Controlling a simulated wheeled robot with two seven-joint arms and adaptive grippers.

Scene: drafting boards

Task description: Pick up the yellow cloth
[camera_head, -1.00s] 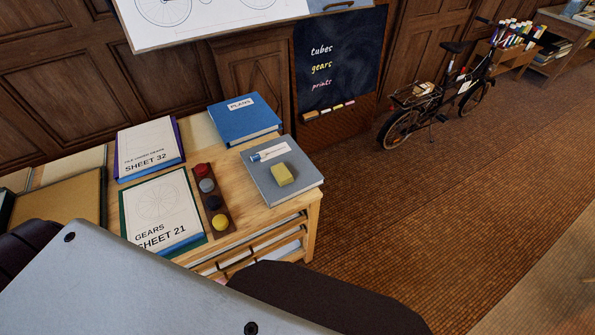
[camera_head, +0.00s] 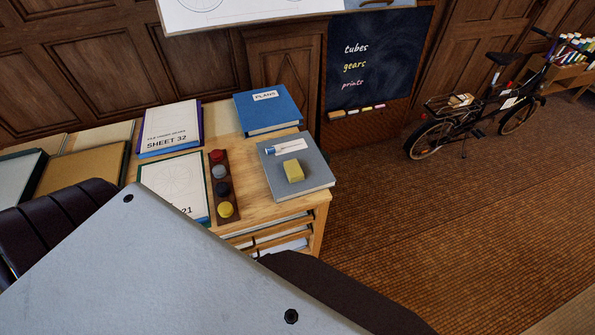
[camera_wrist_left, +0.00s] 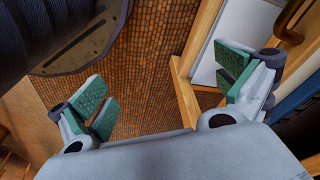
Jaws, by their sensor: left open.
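A small yellow block-like piece (camera_head: 293,171), which I take to be the yellow cloth, lies on a grey book (camera_head: 312,182) at the right end of the wooden cabinet top. My left gripper (camera_wrist_left: 165,92) shows in the left wrist view with its green-padded fingers wide apart and nothing between them. It is over the tiled floor beside the cabinet's wooden frame, and the cloth is not in that view. The left gripper's fingers are not visible in the head view. My right gripper is in neither view.
A tray of round coloured pieces (camera_head: 221,188), a blue book (camera_head: 267,107) and two sheet-covered books (camera_head: 170,128) share the cabinet top (camera_head: 251,211). A chalkboard (camera_head: 378,60) stands behind. A bicycle (camera_head: 480,113) is further right. The floor between is clear.

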